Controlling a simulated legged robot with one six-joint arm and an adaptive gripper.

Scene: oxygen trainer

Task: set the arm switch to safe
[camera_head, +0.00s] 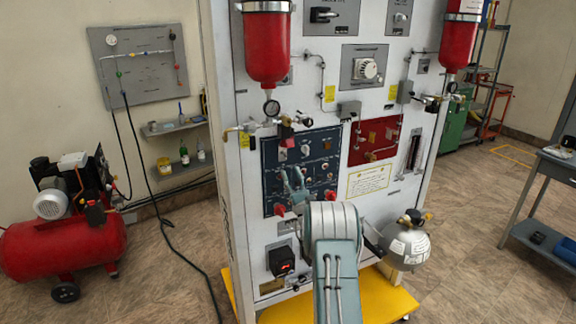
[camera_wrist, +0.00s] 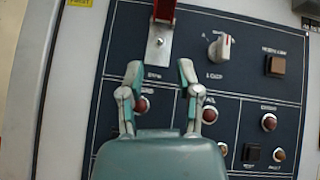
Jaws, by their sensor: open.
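A dark blue control panel (camera_head: 318,146) is on the front of the white trainer, and it fills much of the wrist view (camera_wrist: 262,83). A switch on a silver plate (camera_wrist: 158,46) with a red cover (camera_wrist: 164,10) sits at the panel's upper left. It may be the arm switch, but its label is too blurred to read. My gripper (camera_wrist: 160,72) is open and empty, with its two fingertips just below the plate in the picture. Contact cannot be told. In the head view my gripper (camera_head: 292,178) is in front of the blue panel, partly hiding it.
A white rotary knob (camera_wrist: 219,47), a square brown button (camera_wrist: 275,64) and several round red buttons are close by. Red cylinders (camera_head: 267,48) hang above, with gauges and pipes below them. A silver sphere (camera_head: 408,247) is at lower right. A yellow base (camera_head: 385,302) edges the floor.

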